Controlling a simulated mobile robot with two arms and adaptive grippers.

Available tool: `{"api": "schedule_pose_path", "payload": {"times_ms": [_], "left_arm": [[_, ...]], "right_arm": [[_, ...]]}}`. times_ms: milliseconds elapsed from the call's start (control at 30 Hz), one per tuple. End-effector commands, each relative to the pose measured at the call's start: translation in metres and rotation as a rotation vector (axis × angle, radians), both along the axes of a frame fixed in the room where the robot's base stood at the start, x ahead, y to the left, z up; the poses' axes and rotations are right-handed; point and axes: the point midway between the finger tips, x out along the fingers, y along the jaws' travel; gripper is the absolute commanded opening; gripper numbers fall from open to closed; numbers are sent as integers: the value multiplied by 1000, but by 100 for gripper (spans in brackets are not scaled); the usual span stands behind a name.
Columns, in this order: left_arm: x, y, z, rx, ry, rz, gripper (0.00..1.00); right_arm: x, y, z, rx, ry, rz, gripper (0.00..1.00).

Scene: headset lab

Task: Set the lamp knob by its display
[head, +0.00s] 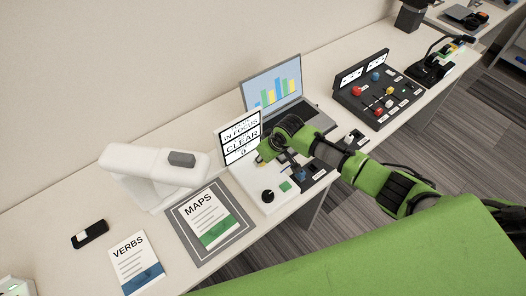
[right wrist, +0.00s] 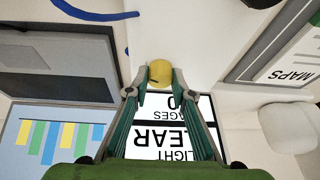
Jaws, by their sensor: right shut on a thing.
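The yellow lamp knob (right wrist: 160,73) is between the fingertips of my right gripper (right wrist: 159,86) in the right wrist view; the fingers are shut on it. In the head view my right gripper (head: 270,152) reaches the white control box (head: 275,205) from the right and hides the knob. The display (head: 240,138) stands upright behind the box and reads IN FOCUS, CLEAR and 0. My left gripper is not in view.
A black knob (head: 267,196) and a green button (head: 285,187) are on the box. A white scanner-like stand (head: 150,165) and a MAPS sheet on a grey mat (head: 181,219) lie left. A laptop (head: 275,85) is behind, a dark switch panel (head: 375,100) farther right.

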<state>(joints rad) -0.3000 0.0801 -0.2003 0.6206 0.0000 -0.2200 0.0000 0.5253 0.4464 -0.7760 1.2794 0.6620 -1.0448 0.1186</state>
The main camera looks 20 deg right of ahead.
Motion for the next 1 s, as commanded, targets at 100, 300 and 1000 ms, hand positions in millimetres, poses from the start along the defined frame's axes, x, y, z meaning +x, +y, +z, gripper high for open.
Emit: {"api": "schedule_pose_path", "payload": {"times_ms": [100, 300, 1000], "left_arm": [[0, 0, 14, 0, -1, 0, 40], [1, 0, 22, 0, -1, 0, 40], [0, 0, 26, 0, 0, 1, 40]], "right_arm": [[-1, 2, 4, 3, 2, -72, 1], [0, 2, 2, 3, 0, -158, 1], [1, 2, 1, 2, -2, -207, 35]]}}
